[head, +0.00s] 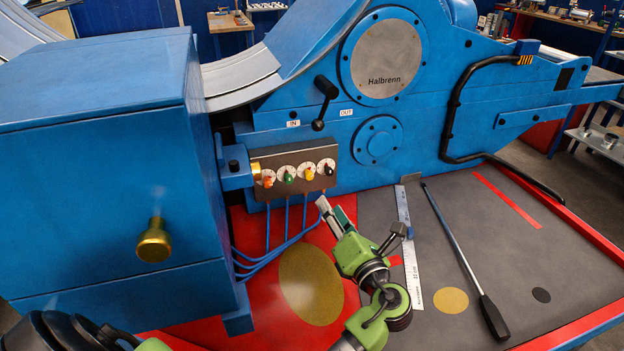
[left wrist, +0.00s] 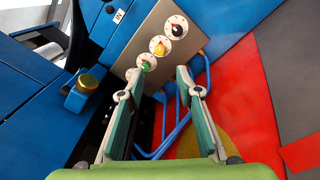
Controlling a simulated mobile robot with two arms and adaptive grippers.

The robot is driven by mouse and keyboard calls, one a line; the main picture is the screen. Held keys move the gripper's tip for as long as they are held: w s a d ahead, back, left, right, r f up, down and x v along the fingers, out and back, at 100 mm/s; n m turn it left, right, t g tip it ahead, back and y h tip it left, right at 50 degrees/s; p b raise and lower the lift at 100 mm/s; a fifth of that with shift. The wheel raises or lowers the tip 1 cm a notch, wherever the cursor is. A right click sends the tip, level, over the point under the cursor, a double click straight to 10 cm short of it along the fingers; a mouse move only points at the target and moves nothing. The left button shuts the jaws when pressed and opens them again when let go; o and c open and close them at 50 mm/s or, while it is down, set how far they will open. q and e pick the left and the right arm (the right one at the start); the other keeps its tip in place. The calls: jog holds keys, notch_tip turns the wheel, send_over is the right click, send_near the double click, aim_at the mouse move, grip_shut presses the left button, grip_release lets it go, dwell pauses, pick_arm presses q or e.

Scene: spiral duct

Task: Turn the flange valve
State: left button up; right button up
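A dark valve panel (head: 300,163) on the blue machine carries a row of round white dials with small handles: orange (head: 268,181), green (head: 290,178), yellow (head: 309,174) and black (head: 329,169). No readable label shows which one is the flange valve. My left gripper (head: 323,204) is just below the panel's right end in the head view. In the left wrist view, my left gripper (left wrist: 160,72) is open and empty, its fingers pointing at the panel. The green (left wrist: 146,66), yellow (left wrist: 159,46) and black (left wrist: 177,28) handles show there. My right gripper is not in view.
Blue hoses (head: 268,256) hang below the panel. A black lever (head: 325,95) stands above it. A brass knob (head: 154,241) sticks out at the left. A steel ruler (head: 409,262) and a long black-handled bar (head: 466,262) lie on the deck at right.

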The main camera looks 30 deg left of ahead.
aim_at(310, 177)
pick_arm(q)
jog(key=p+x, duration=0.1)
jog(key=x, duration=1.2)
jog(key=shift+w+a, duration=0.1)
grip_shut()
